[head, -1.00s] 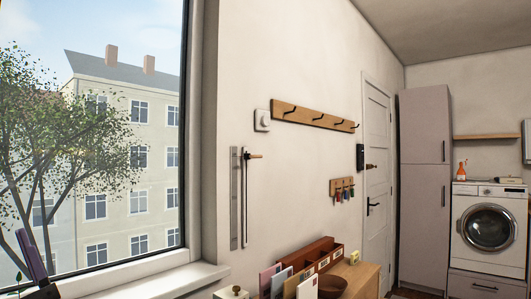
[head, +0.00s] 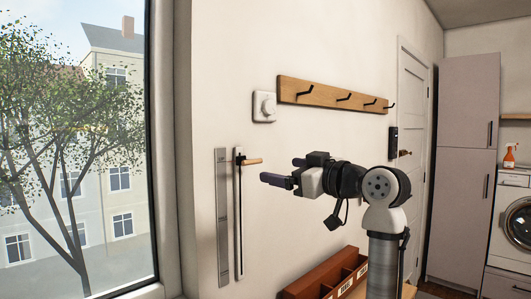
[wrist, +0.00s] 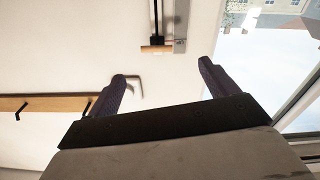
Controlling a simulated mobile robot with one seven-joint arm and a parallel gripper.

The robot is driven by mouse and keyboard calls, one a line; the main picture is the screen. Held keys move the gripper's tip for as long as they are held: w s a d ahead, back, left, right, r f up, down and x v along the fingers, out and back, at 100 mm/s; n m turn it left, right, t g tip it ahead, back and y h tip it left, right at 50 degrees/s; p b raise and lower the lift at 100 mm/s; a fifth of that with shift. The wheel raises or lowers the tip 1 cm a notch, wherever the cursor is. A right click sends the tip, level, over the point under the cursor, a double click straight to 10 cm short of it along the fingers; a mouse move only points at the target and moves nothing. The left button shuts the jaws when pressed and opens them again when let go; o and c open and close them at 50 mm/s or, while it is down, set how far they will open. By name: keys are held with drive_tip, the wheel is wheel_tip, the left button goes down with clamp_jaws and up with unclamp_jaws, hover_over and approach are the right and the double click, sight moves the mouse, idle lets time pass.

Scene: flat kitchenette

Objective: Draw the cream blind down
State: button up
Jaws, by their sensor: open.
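The cream blind itself does not show in any view; the window (head: 70,170) shows bare glass with a tree and buildings outside. On the wall to its right is a narrow vertical track (head: 239,225) with a small wooden handle (head: 254,162) near its top end. My gripper (head: 281,170) is open and empty, a little to the right of the handle in the head view. In the wrist view the handle (wrist: 157,49) appears beyond and between the two dark fingers (wrist: 161,75), apart from them.
A grey metal strip (head: 222,215) runs beside the track. A white dial switch (head: 264,106) and a wooden hook rail (head: 330,96) are on the wall above. A brown organiser box (head: 325,278) stands below my arm. A tall cabinet (head: 468,150) is at the right.

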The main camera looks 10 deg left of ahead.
sight(254, 161)
drive_tip(key=p+x, duration=0.1)
drive_tip(key=x, duration=0.3)
drive_tip(key=p+x, duration=0.2)
drive_tip(key=x, duration=0.2)
drive_tip(key=p+x, duration=0.2)
drive_tip(key=x, duration=0.2)
drive_tip(key=shift+w+d+r, duration=0.1)
drive_tip(key=shift+w+r, duration=0.2)
drive_tip(key=shift+r, duration=0.05)
drive_tip(key=shift+w+a+f+p, duration=0.1)
drive_tip(key=shift+w+a+p, duration=0.15)
drive_tip(key=shift+a+p, duration=0.1)
drive_tip(key=shift+c, duration=0.3)
